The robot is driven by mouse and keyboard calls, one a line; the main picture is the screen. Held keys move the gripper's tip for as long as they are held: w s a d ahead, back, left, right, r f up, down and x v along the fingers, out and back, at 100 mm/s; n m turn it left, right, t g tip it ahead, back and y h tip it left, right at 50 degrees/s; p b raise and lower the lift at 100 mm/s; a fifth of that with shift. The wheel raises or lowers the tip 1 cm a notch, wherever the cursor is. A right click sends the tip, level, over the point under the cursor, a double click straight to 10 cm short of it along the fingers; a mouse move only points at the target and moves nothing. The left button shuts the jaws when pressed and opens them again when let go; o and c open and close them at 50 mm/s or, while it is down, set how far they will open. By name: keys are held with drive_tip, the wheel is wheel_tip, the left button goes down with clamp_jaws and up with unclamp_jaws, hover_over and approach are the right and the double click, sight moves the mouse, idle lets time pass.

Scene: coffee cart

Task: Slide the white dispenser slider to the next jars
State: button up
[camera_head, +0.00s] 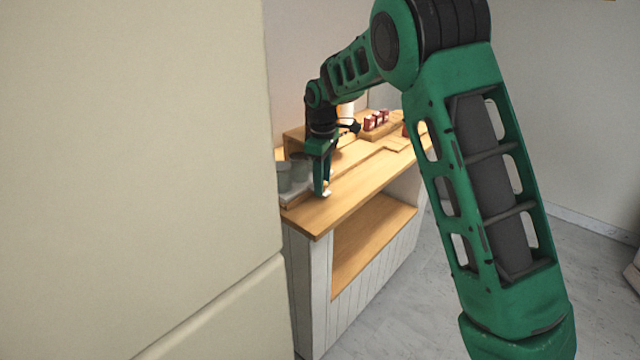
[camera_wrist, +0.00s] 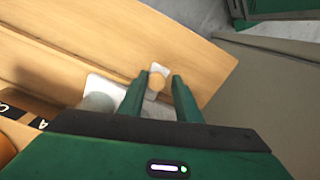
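A small white piece with a round tan knob, which looks like the white dispenser slider (camera_wrist: 158,69), shows in the wrist view between and just beyond my fingertips. My gripper (camera_wrist: 158,78) is open, one green finger on each side of the knob; I cannot tell whether either finger touches it. In the head view my gripper (camera_head: 321,191) points down at the counter's front edge, with a white bit of the slider (camera_head: 327,190) beside the fingertips. A pale rounded shape, perhaps a jar (camera_wrist: 99,102), is partly hidden in the wrist view.
The wooden counter (camera_head: 345,198) has a bare front strip and an open shelf below. Small red items (camera_head: 376,121) sit on a wooden stand at the back. A large cream surface blocks the left of the head view. A dark lettered strip (camera_wrist: 22,108) lies at lower left.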

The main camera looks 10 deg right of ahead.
wheel_tip(320, 180, up, 11)
idle(0.6)
drive_tip(key=shift+w+d+f, duration=0.1)
drive_tip(key=s+d+r+m, duration=0.3)
drive_tip(key=s+d+m, duration=0.6)
drive_tip(key=s+d, duration=1)
drive_tip(key=s+d+f+m, duration=0.1)
drive_tip(key=s+f+m, duration=0.1)
drive_tip(key=s, duration=0.7)
drive_tip(key=s+d+f+m, duration=0.1)
drive_tip(key=s+f+m, duration=0.2)
drive_tip(key=s, duration=0.5)
drive_tip(key=s+d+f+m, duration=0.1)
drive_tip(key=s+f+m, duration=0.2)
drive_tip(key=s, duration=0.6)
drive_tip(key=shift+s+d, duration=0.35)
drive_tip(key=shift+d, duration=0.05)
drive_tip(key=shift+w, duration=0.1)
